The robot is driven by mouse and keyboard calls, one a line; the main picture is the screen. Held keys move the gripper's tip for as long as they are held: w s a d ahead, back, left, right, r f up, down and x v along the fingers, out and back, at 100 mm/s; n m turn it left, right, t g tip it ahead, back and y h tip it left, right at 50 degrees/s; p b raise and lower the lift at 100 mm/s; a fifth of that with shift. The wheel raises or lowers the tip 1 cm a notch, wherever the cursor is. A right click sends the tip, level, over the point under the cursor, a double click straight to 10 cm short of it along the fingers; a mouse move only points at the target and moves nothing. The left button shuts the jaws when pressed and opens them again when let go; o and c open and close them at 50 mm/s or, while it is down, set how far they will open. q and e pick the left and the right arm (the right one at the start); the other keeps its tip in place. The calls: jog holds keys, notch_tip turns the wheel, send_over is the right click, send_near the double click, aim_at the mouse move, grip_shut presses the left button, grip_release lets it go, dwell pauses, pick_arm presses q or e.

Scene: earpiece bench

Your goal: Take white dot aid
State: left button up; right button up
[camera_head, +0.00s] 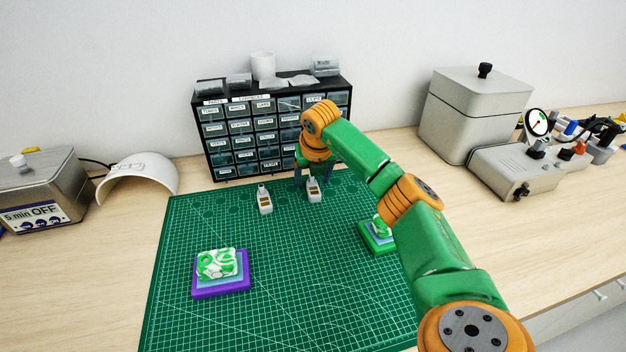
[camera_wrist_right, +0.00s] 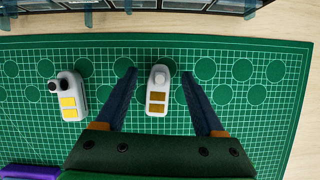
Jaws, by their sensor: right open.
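Two small grey-white aids stand on the green cutting mat (camera_head: 300,260). The right-hand aid (camera_head: 313,192) has a pale round knob on top and two brown panels; it also shows in the right wrist view (camera_wrist_right: 158,88). The left-hand aid (camera_head: 265,203) has dark round parts on top and yellow panels in the wrist view (camera_wrist_right: 69,97). My right gripper (camera_head: 312,174) is open, with its blue fingers on either side of the pale-knobbed aid and a gap on both sides in the wrist view (camera_wrist_right: 158,74). My left gripper is out of view.
A black drawer cabinet (camera_head: 255,140) stands just behind the mat. A purple-based stand (camera_head: 222,286) with a green-white block sits front left. A green-based stand (camera_head: 373,242) is partly hidden by my right arm. Metal boxes stand at both sides.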

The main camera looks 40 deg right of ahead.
jog(key=shift+w+d+f, duration=0.15)
jog(key=shift+w+f, duration=0.05)
jog(key=shift+f, duration=0.05)
jog(key=shift+s+r, duration=0.1)
jog(key=shift+s, duration=0.05)
jog(key=c, duration=0.5)
grip_shut()
jog(key=shift+r, duration=0.15)
